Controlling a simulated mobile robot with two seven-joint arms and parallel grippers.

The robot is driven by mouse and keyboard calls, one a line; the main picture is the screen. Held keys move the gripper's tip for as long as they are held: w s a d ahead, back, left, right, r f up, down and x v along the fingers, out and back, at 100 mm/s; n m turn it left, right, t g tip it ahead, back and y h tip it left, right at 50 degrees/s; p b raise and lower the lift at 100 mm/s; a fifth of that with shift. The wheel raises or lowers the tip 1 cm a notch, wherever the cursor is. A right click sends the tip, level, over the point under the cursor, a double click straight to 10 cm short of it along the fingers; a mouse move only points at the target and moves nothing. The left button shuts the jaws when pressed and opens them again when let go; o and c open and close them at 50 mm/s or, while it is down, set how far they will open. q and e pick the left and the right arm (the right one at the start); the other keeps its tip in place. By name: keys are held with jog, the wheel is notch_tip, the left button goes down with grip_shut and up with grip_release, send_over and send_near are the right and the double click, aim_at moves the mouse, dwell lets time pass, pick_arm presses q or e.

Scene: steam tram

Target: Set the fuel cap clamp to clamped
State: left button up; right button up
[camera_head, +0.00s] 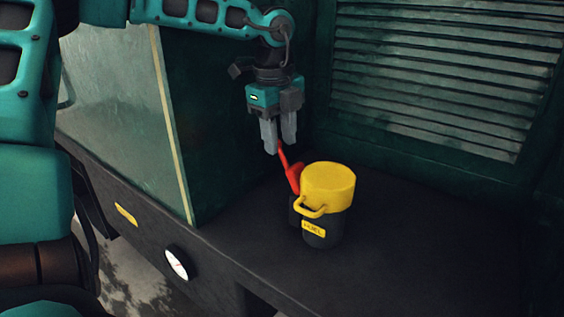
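The yellow fuel cap (328,187) sits on a dark round filler neck with a yellow "FUEL" label (313,229). A yellow loop handle (311,209) sticks out at its front left. The red clamp lever (292,176) is at the cap's left side and slants up and to the left. My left gripper (280,147) points down over the lever, and its two fingers are apart. The lever's upper tip reaches the space at the fingertips; I cannot tell whether they touch it. My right gripper is not in view.
The filler stands on a dark flat deck (400,250). A dark green wall with louvres (450,70) rises behind it. A green box side with a pale edge strip (172,130) stands at left. A round gauge (177,263) is on the deck's front face.

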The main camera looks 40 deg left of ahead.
aim_at(282, 160)
pick_arm(q)
jog(key=f, duration=0.6)
jog(key=shift+w+f, duration=0.15)
jog(key=shift+w, duration=0.15)
grip_shut()
